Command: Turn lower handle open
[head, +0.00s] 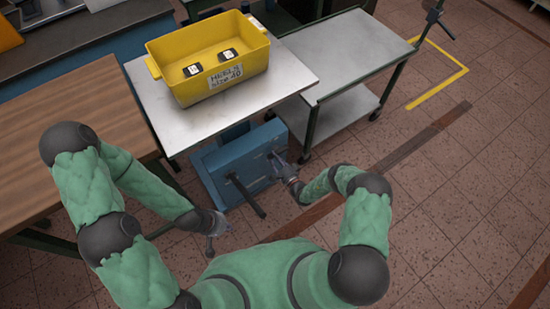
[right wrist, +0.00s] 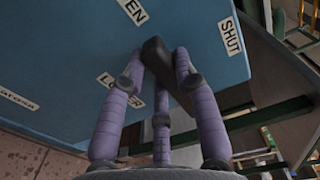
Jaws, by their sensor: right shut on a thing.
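The lower handle is a dark bar (right wrist: 161,57) on the blue housing (right wrist: 75,50) in the right wrist view. My right gripper (right wrist: 160,75) has its purple fingers around it and is shut on it. Labels ending in "EN" (right wrist: 132,10) and reading "SHUT" (right wrist: 230,37) are on the panel; a finger partly covers the "LOWER" label. In the head view the blue housing (head: 225,168) is under the metal table, with my right gripper (head: 281,166) at its right side. My left gripper (head: 213,232) hangs low to the left, apart from the housing; its fingers are too small to judge.
A yellow crate (head: 166,75) with two dark items stands on the metal tabletop (head: 155,115). A black bar (head: 246,196) sticks out from the housing between my grippers. A wooden bench (head: 70,135) is at left, a grey cart (head: 350,50) at right. Floor at right is open.

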